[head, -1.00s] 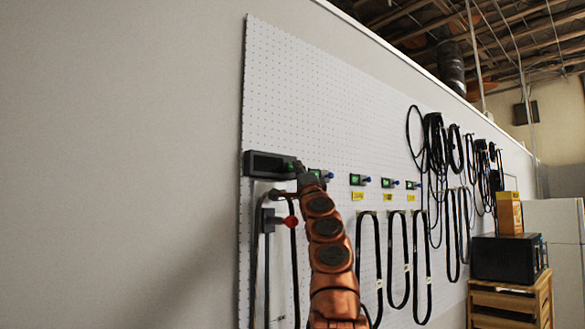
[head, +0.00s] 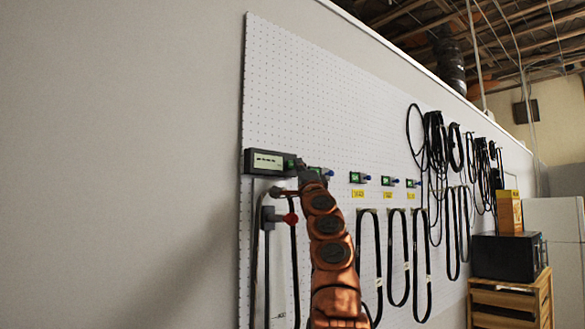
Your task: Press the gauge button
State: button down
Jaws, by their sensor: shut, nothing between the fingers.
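The gauge (head: 266,161) is a dark box on the left edge of the white pegboard, and its pale display is lit with a row of dark dashes. A small green button (head: 291,163) shows at its right end. My gripper (head: 301,165) is dark, shut and empty, with its tip right at the gauge's button end. I cannot tell whether the tip touches the button. My copper-coloured arm comes up from below and hides part of the board to the right of the gauge.
Below the gauge are a dark bracket with a red knob (head: 290,218) and hanging black belts. Several smaller green-lit gauges (head: 357,178) with blue knobs run to the right. More belts (head: 396,260) hang there. A black microwave (head: 505,259) sits on a wooden cabinet at far right.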

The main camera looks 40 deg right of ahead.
jog(key=shift+s, duration=0.25)
jog(key=s+b, duration=0.3)
jog(key=s, duration=0.3)
dwell(0.6)
dwell(0.4)
